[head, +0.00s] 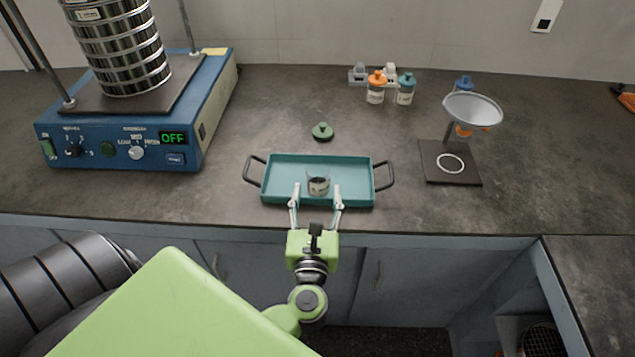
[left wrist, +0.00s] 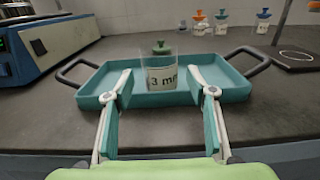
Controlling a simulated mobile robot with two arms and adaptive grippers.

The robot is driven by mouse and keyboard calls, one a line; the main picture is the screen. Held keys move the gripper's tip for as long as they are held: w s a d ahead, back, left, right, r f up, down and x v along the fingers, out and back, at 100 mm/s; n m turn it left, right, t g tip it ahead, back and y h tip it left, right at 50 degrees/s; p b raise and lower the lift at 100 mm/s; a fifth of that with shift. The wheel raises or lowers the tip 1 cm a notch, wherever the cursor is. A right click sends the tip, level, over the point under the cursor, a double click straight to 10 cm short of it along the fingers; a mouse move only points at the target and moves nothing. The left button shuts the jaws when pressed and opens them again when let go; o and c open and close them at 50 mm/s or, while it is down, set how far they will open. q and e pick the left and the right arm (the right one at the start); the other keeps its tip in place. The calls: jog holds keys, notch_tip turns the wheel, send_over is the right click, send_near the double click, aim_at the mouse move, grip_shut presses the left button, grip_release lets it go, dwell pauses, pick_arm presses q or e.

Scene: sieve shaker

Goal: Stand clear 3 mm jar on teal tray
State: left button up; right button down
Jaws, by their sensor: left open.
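The clear jar (head: 318,185) stands upright on the teal tray (head: 345,197), near the middle of its front half. In the left wrist view the jar (left wrist: 162,75) has a white label reading "3 mm", and the tray (left wrist: 235,92) lies flat under it. My left gripper (head: 317,193) is open at the tray's front edge. Its fingertips (left wrist: 160,88) are on the left and right of the jar, apart from it. A green lid (head: 322,131) lies on the counter behind the tray; it shows behind the jar's top in the left wrist view. My right gripper is not in view.
A blue sieve shaker (head: 130,140) with stacked metal sieves (head: 125,50) stands at left, its display reading OFF. Orange-lidded (head: 376,88) and teal-lidded (head: 405,90) jars stand at the back. A funnel stand (head: 450,165) is at right.

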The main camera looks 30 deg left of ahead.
pick_arm(q)
jog(key=b+v, duration=0.1)
jog(key=v, duration=0.6)
dwell(0.3)
